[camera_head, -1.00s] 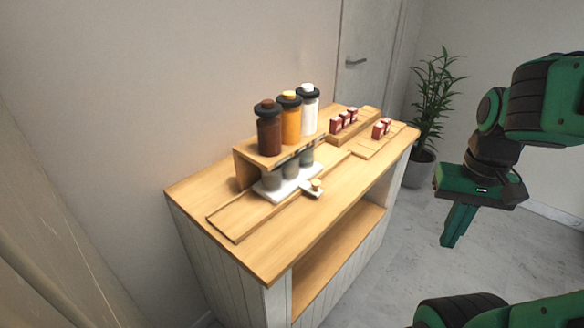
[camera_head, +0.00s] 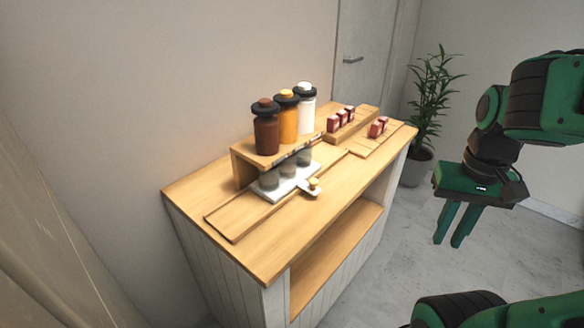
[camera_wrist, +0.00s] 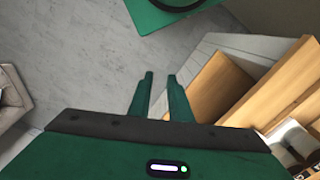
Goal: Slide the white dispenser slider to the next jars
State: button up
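The white dispenser slider (camera_head: 284,189) is a flat plate on the wooden cart top, under the wooden dispenser stand (camera_head: 240,168). It has a tab with a round wooden knob (camera_head: 314,183) toward the front. Several grey jars (camera_head: 287,167) stand on the slider beneath the stand. The stand bears a brown dispenser (camera_head: 266,133), an orange dispenser (camera_head: 288,119) and a white dispenser (camera_head: 306,113). My gripper (camera_head: 451,241) is in the air to the right of the cart, apart from the slider. It is open and empty; its fingers also show spread in the wrist view (camera_wrist: 160,76).
Small red boxes (camera_head: 345,116) stand on a wooden block and panel at the cart's far end. A shallow wooden track (camera_head: 233,220) runs along the top. A potted plant (camera_head: 425,110) stands behind the cart. The floor (camera_head: 365,270) under my gripper is clear.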

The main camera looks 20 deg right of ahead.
jog(key=o, duration=0.4)
jog(key=w+a+r+n, duration=0.1)
jog(key=w+r, duration=0.3)
jog(key=w, duration=0.5)
jog(key=shift+a+n, duration=0.3)
notch_tip(320, 180, up, 2)
jog(key=n, duration=0.4)
send_over(314, 180)
notch_tip(314, 180, down, 10)
jog(key=shift+a+f, duration=0.1)
jog(key=shift+f, duration=0.05)
jog(key=shift+c, duration=0.6)
